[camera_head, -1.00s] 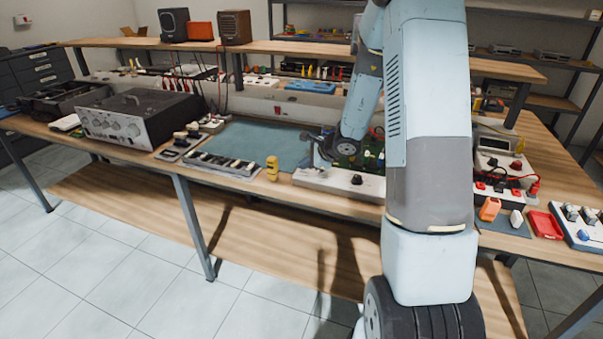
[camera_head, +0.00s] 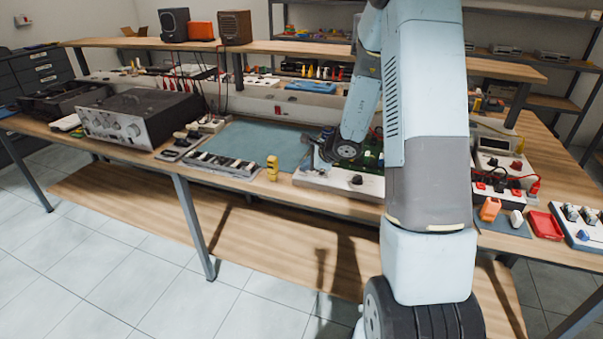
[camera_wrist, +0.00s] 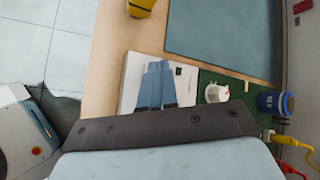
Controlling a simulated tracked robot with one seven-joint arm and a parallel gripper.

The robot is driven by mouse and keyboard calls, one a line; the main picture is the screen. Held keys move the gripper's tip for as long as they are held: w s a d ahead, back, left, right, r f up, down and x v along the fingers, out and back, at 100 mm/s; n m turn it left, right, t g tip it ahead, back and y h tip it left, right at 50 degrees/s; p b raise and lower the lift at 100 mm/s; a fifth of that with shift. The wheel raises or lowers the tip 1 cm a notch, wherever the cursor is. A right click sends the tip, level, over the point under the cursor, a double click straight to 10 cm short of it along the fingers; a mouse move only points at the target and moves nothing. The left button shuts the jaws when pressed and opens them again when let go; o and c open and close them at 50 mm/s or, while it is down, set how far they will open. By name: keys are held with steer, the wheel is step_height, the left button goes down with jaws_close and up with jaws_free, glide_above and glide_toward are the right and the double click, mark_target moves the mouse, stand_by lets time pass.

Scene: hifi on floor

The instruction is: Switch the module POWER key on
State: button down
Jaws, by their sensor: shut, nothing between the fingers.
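The module is a white panel (camera_head: 325,183) with a green circuit board (camera_head: 372,159) behind it, on the workbench's front edge. My gripper in the head view (camera_head: 316,158) is low over the panel's left part. Whether it touches the panel cannot be told. I cannot make out a labelled POWER key; the fingers cover part of the panel.
In the wrist view, a white round part (camera_wrist: 216,93) and a blue cylinder (camera_wrist: 275,103) stand on or beside the board. A yellow object (camera_head: 272,168) stands left of the module. The teal mat (camera_head: 262,142) is mostly clear. A red tray (camera_head: 546,225) lies at right.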

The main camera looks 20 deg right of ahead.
mark_target(306, 173)
steer(key=shift+r, duration=0.4)
step_height(306, 173, up, 6)
stand_by(0.8)
